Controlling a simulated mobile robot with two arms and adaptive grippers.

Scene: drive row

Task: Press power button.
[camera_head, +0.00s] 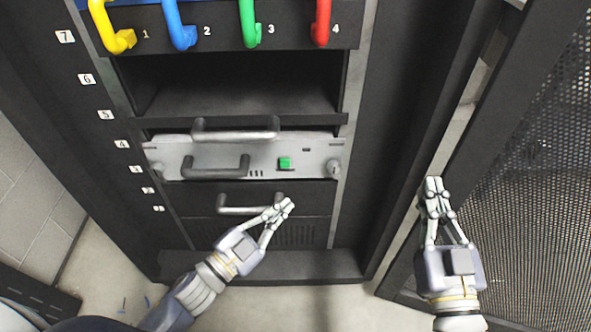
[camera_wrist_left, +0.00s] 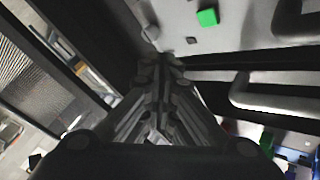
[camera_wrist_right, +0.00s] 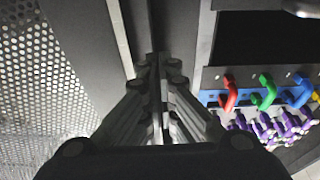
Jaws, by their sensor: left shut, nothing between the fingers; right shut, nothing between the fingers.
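The green power button (camera_head: 285,163) sits on the right part of a light grey rack unit (camera_head: 225,158). The button also shows at the top of the left wrist view (camera_wrist_left: 207,17). My left gripper (camera_head: 284,207) is shut and empty, below the button in the head view and apart from it, by the lower drawer handle. My right gripper (camera_head: 433,187) is shut and empty, to the right of the rack opening near the perforated door. The button does not show in the right wrist view.
Yellow, blue, green and red (camera_head: 322,22) handles line the top. A perforated door (camera_head: 530,180) stands at the right. An empty bay (camera_head: 235,85) is above the unit.

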